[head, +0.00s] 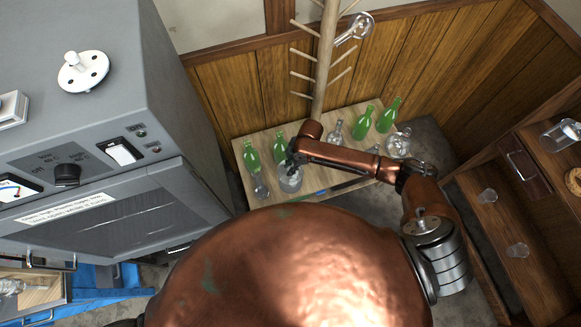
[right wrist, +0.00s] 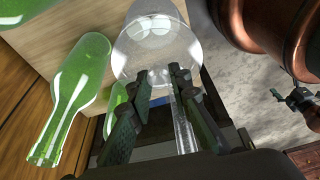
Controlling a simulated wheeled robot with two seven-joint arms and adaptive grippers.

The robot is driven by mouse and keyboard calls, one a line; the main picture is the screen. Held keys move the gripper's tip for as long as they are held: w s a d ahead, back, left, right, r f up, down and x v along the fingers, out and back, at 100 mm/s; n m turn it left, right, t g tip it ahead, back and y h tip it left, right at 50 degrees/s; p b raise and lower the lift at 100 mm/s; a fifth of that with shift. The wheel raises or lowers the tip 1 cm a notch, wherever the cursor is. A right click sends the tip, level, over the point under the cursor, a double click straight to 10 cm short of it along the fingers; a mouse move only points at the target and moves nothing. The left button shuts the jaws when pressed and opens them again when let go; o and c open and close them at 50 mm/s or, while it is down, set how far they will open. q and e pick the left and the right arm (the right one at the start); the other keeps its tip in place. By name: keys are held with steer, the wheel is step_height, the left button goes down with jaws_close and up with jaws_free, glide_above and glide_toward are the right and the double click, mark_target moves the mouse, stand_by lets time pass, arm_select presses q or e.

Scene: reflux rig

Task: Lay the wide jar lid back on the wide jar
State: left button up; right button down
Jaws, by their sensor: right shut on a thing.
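The wide jar (head: 290,184), of clear glass, stands at the front of the low wooden table, directly below my right gripper (head: 291,162). In the right wrist view my right gripper (right wrist: 160,78) is shut at the near side of a clear round glass piece (right wrist: 150,48), which I take to be the wide jar lid over the jar. The fingers hide the gripped part. Lid and jar overlap through the clear glass, so I cannot tell whether they touch. My left gripper is not in view.
Green bottles (head: 251,155) and a small clear flask (head: 260,187) stand close by the jar. A round glass vessel (head: 398,144) and more green bottles (head: 388,115) are at the right. A wooden peg rack (head: 325,60) rises behind. A grey oven (head: 110,130) stands left.

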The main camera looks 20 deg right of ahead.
steer(key=shift+f, duration=0.5)
stand_by(0.3)
steer(key=c, duration=1.7)
jaws_free()
step_height(320, 180, up, 9)
steer(key=p, duration=0.8)
steer(key=shift+r, duration=0.15)
